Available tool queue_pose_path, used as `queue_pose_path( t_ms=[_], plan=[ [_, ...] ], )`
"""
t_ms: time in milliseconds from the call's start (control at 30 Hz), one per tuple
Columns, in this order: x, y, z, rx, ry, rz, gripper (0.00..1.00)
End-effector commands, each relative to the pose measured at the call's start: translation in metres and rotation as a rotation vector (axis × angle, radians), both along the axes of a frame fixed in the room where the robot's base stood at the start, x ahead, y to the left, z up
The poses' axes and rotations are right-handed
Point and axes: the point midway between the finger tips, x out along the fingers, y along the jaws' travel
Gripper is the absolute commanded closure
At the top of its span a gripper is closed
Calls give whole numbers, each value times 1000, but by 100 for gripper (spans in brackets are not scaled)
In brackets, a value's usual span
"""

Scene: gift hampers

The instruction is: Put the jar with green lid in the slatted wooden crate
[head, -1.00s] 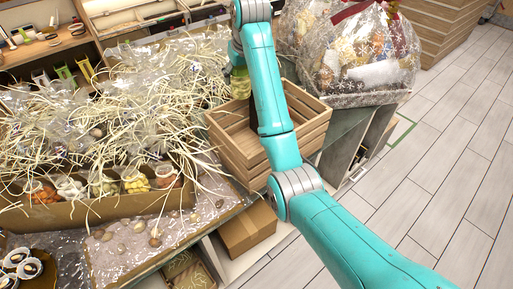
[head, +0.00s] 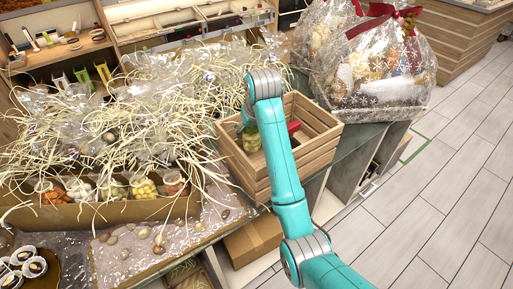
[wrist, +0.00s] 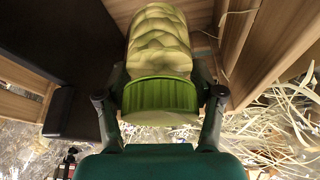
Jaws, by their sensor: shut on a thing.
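The jar with green lid (head: 251,138) is inside the slatted wooden crate (head: 312,156), near its left side. In the wrist view the jar (wrist: 160,45) has pale green contents, and its ribbed green lid (wrist: 160,94) is nearest my gripper. My gripper (wrist: 160,92) is shut on the jar around the lid, with one finger on each side. In the head view my arm hides part of the crate, and the gripper is barely visible. I cannot tell whether the jar touches the crate's floor.
A dark item with a red top (head: 293,128) is in the crate, right of my arm. Straw-like filler and clear bags (head: 130,110) crowd the left. A wrapped hamper (head: 375,60) stands behind the crate at right. Open floor (head: 460,170) lies right.

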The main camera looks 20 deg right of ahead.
Motion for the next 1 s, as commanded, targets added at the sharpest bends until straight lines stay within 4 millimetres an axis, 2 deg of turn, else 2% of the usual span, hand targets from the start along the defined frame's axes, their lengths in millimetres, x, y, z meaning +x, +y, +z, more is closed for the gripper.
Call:
queue_pose_path(
  t_ms=[100, 367, 567, 933, 967, 1000],
  plan=[
    [0, 0, -17, 0, 0, 0, 85],
    [0, 0, -35, 0, 0, 0, 85],
    [0, 0, -60, 0, 1, 0, 85],
    [0, 0, -64, 0, -2, 0, 85],
    [0, 0, -65, 0, 0, 0, 31],
    [0, 0, -64, 0, -1, 0, 21]
  ],
)
